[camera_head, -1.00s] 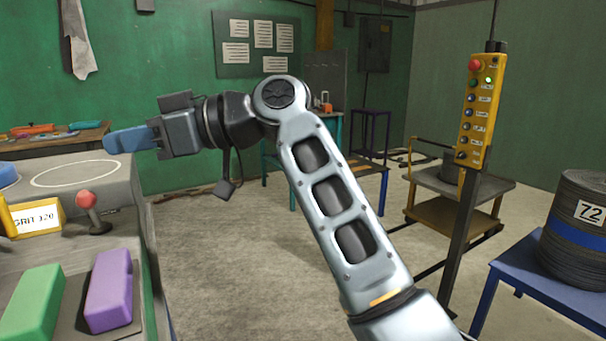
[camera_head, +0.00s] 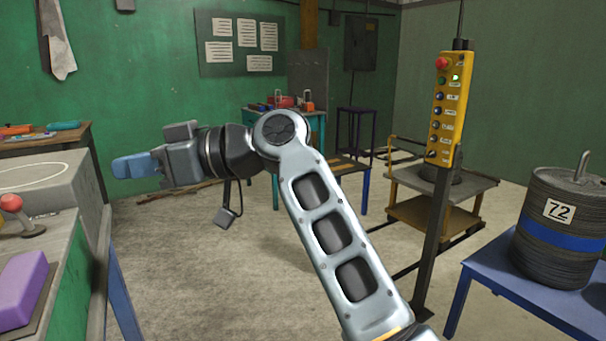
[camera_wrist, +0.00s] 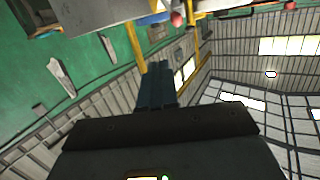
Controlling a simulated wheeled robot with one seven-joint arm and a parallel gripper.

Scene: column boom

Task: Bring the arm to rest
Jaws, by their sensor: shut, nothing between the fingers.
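My gripper (camera_head: 136,166) is at the left of the head view, held out sideways in the air at the end of my bent arm. Its blue fingers are together and hold nothing. In the wrist view the shut blue fingers (camera_wrist: 157,85) show against the wall and roof, with nothing between them. The gripper is apart from the grey machine top at the lower left.
A grey machine top (camera_head: 50,175) with a red-knobbed lever (camera_head: 12,204) and a purple block (camera_head: 22,290) is at lower left. A yellow button pendant (camera_head: 449,108) stands right. A blue table (camera_head: 480,290) bears a drum marked 72 (camera_head: 548,245). Floor lies open between.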

